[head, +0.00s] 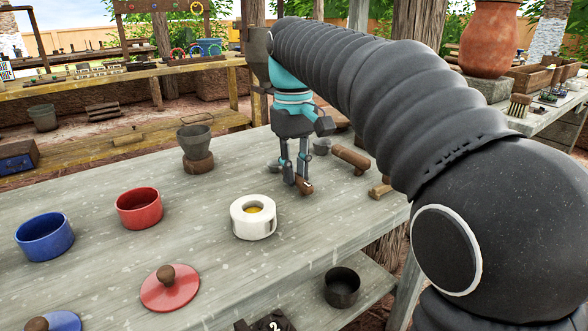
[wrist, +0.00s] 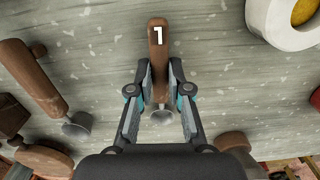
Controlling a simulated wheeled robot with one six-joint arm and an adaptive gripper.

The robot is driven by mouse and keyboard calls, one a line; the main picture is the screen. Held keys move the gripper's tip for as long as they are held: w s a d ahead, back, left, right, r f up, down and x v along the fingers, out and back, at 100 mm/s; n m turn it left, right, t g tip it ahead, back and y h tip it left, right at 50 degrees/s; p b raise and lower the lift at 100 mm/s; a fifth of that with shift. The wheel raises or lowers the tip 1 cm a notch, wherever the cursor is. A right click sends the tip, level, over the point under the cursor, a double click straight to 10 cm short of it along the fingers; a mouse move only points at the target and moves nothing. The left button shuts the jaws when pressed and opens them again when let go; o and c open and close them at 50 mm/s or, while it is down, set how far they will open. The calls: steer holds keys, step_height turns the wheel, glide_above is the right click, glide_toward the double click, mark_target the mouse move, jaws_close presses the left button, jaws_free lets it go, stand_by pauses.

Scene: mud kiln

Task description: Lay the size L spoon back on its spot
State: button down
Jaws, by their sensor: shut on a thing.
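My gripper (head: 296,183) points down at the grey wooden table and is shut on a small spoon. In the wrist view the spoon's brown wooden handle (wrist: 158,55) carries a white "1" and points away between the fingers (wrist: 161,98). Its grey metal bowl (wrist: 162,117) is on the near side of the fingertips. In the head view only the handle's brown end (head: 304,187) shows by the fingertips. The spoon is at or just above the tabletop; I cannot tell if it touches. A larger wooden-handled spoon (head: 350,158) lies behind to the right, left in the wrist view (wrist: 32,80).
A white round pot (head: 240,222) with yellow contents stands just in front of my gripper. A grey cup on a wooden base (head: 197,160), a red pot (head: 139,209), a blue pot (head: 44,238) and a red lid (head: 170,290) stand leftward. A black pot (head: 342,288) sits lower.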

steer(key=shift+f, duration=0.15)
steer(key=shift+c, duration=2.3)
jaws_free()
steer(key=shift+r+p, duration=1.35)
steer(key=shift+r, duration=1.65)
